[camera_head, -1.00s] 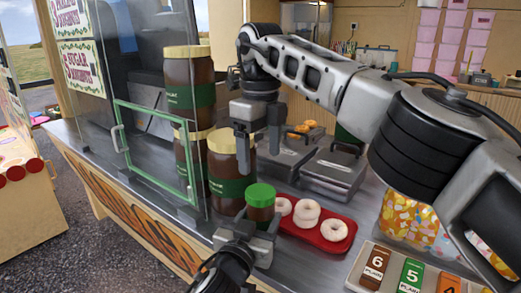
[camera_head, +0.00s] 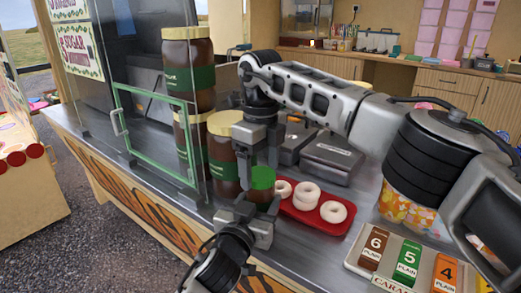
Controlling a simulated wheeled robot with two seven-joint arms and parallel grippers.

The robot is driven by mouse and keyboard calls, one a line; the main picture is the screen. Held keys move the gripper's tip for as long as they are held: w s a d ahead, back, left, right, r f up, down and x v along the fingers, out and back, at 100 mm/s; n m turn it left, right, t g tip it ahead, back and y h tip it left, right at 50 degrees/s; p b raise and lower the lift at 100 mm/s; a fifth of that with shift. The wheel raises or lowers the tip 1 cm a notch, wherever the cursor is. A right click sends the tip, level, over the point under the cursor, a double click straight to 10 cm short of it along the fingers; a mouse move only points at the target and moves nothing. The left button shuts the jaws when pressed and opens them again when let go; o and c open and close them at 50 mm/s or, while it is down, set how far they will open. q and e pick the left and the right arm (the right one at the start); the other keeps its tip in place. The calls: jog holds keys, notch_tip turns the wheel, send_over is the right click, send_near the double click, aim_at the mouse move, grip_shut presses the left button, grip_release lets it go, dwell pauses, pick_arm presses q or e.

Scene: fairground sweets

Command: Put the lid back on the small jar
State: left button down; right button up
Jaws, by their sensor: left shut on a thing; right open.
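The small jar (camera_head: 262,199) is brown with a green lid (camera_head: 262,178) on top; I cannot tell if the lid is fully seated. It stands on the counter near the front edge, left of the red tray. My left gripper (camera_head: 257,214) comes up from below and is shut on the jar's lower body, partly hiding it. My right gripper (camera_head: 260,163) points down just above the lid, open, with its fingertips at the lid's upper edge. It hides part of the tall jar behind.
Tall brown jars with pale lids (camera_head: 187,33) stand left behind a glass screen with a green frame (camera_head: 153,92); another (camera_head: 222,180) is close beside my grippers. The red tray (camera_head: 328,229) holds white doughnuts (camera_head: 304,195). A number board (camera_head: 410,243) lies front right.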

jog(key=shift+f, duration=0.3)
jog(key=c, duration=1)
jog(key=o, duration=1.2)
jog(key=shift+c, duration=0.2)
jog(key=shift+r, duration=0.1)
notch_tip(320, 180, up, 7)
jog(key=shift+r, duration=0.2)
